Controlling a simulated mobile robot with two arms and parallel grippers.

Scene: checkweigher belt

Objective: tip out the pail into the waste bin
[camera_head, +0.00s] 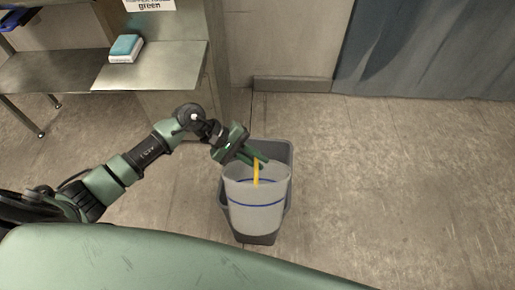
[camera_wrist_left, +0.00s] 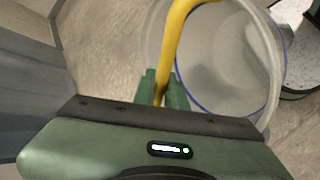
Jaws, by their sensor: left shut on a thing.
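A pale, see-through pail (camera_head: 256,212) with a blue line around it and a yellow handle (camera_head: 256,172) hangs from my left gripper (camera_head: 256,160). The left gripper is shut on the yellow handle. The handle (camera_wrist_left: 174,45) also crosses between the green fingers (camera_wrist_left: 163,90) in the left wrist view, with the round pail (camera_wrist_left: 225,55) beyond. The pail looks upright and no contents show in it. The grey waste bin (camera_head: 283,153) stands on the floor behind and around the pail in the head view, partly hidden by it. My right gripper is in no view.
A steel bench (camera_head: 160,66) with a blue and white block (camera_head: 125,49) on it stands at the upper left. A blue-grey curtain (camera_head: 425,50) hangs at the back right. The floor (camera_head: 400,180) to the right is clear.

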